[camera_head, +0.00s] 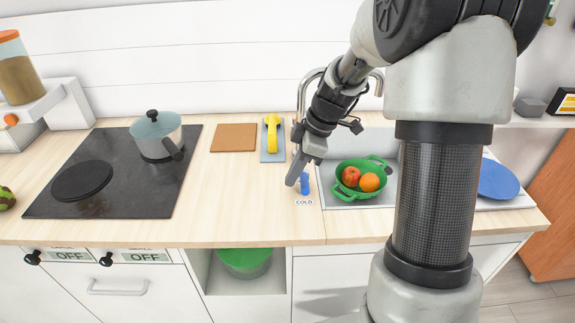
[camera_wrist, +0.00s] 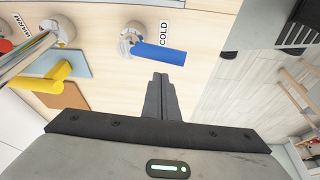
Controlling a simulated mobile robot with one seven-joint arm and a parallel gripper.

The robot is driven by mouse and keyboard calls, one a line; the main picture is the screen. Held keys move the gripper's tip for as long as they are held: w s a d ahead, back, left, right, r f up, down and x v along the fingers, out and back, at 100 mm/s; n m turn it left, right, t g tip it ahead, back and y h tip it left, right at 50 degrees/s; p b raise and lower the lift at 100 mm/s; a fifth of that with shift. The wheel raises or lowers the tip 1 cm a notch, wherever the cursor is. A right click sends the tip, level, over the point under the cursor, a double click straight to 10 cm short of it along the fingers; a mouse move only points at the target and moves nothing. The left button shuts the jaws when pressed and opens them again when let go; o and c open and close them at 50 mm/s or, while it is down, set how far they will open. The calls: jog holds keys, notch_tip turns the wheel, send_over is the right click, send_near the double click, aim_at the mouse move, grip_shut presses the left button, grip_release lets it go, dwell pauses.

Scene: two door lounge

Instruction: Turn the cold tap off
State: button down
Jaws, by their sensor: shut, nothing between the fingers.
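The cold tap has a blue handle (camera_head: 305,184) and stands on the counter behind the COLD label, left of the sink. In the wrist view the blue handle (camera_wrist: 160,53) points right from its round metal base, toward the COLD label. My gripper (camera_head: 291,181) reaches down just left of the handle in the head view. Part of the tap is hidden behind my gripper in the head view.
A metal spout (camera_head: 304,88) rises behind my gripper. A red handle (camera_wrist: 6,45) by the WARM label is at the wrist view's left edge. A green colander (camera_head: 347,190) with fruit sits in the sink. A pot (camera_head: 155,137) stands on the hob. The counter left of the tap is clear.

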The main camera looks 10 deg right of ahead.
jog(key=shift+s+d+f, duration=0.15)
jog(key=shift+s+d, duration=0.1)
jog(key=shift+d, duration=0.45)
jog(key=shift+d+f+b, duration=0.25)
jog(key=shift+d+b, duration=0.15)
jog(key=shift+b, duration=0.15)
jog(key=shift+s+d+r+n, duration=0.15)
jog(key=shift+n, duration=0.15)
